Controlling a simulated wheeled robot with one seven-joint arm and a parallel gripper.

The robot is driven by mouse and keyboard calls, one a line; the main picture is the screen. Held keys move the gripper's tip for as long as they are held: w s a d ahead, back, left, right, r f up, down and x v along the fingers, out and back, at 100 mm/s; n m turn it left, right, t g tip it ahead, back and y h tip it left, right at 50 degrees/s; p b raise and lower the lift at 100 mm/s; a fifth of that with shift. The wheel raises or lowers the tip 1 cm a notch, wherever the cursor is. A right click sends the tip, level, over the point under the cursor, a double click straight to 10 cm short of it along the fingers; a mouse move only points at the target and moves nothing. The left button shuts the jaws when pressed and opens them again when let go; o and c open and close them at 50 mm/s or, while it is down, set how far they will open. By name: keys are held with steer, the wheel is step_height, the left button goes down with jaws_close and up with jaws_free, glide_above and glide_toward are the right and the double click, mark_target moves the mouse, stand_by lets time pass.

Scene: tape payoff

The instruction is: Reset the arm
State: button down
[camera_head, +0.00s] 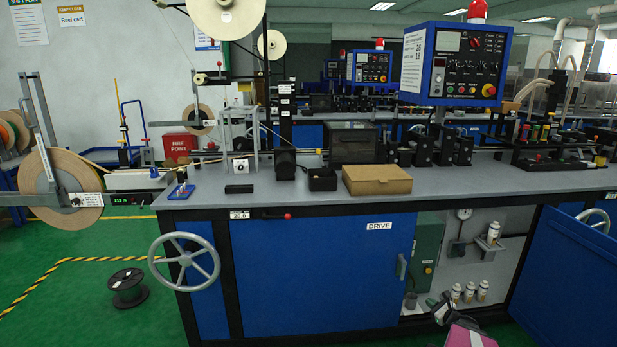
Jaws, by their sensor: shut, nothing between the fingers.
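My gripper (438,306) shows small at the bottom of the view, right of centre, in front of the open lower bay of the blue machine bench (322,270). It is shut and empty. It is low, well below the worktop, and appears apart from the bench. Most of my arm is out of the frame.
Several small bottles (469,292) stand in the open bay close behind my gripper. An open blue door (572,270) is to the right. A handwheel (184,262) projects at the left. A cardboard box (377,180) is on the worktop. A black spool (128,288) stands on the green floor.

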steer(key=s+a+r+n+g+y, duration=0.1)
steer(key=s+a+r+n+g, duration=0.15)
steer(key=a+n, duration=0.4)
steer(key=s+a+r+n+g, duration=0.1)
steer(key=a+r+n+g, duration=0.25)
steer(key=a, duration=0.55)
steer(key=s+a+r+n+g+y, duration=0.1)
steer(key=s+a+r+n+g, duration=0.2)
steer(key=a, duration=0.5)
steer(key=s+a+r+n+g+h, duration=0.5)
steer(key=s+a+r+n+h, duration=0.3)
steer(key=n, duration=0.6)
steer(key=s+a+r, duration=0.1)
steer(key=s, duration=0.1)
steer(key=shift+s+r+g+h, duration=0.3)
steer(key=shift+r+h, duration=0.05)
steer(key=shift+h, duration=0.05)
steer(key=shift+a, duration=0.1)
